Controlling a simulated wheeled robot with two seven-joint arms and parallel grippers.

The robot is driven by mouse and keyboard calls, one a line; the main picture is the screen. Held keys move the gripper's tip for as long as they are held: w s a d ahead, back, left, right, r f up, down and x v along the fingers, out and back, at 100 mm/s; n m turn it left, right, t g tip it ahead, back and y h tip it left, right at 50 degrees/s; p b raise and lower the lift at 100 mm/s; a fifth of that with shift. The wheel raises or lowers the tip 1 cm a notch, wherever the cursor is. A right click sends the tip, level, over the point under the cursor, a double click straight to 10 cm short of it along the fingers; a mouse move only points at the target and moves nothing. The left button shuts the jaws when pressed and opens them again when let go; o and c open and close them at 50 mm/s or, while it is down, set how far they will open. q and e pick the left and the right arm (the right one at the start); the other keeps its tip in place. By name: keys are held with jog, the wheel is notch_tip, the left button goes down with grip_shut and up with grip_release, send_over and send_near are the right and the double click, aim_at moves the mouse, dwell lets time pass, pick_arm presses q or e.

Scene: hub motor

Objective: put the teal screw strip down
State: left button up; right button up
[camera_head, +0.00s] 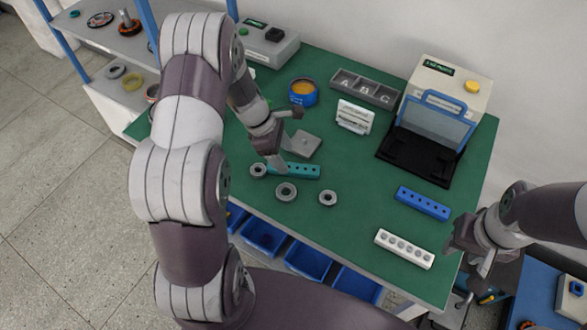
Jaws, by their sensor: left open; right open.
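The teal screw strip (301,171) lies flat on the green table, left of the table's middle. My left gripper (281,142) is open and stands just above and behind the strip's left end. One finger overlaps that end in the picture; I cannot tell whether it touches. My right gripper (464,262) is open and empty at the table's right front edge, beside the white strip.
Metal rings (286,191) lie in front of the teal strip. A blue strip (423,203) and a white strip (404,248) lie to the right. A grey plate (304,145), blue tin (303,93), white rack (354,117), A-B-C tray (364,88) and test machine (445,91) stand behind.

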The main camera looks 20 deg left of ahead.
aim_at(293, 167)
pick_arm(q)
jog(key=x, duration=0.5)
jog(key=shift+w+f, duration=0.35)
jog(key=shift+w, duration=0.05)
jog(key=shift+r, duration=0.1)
grip_shut()
jog(key=shift+r, duration=0.1)
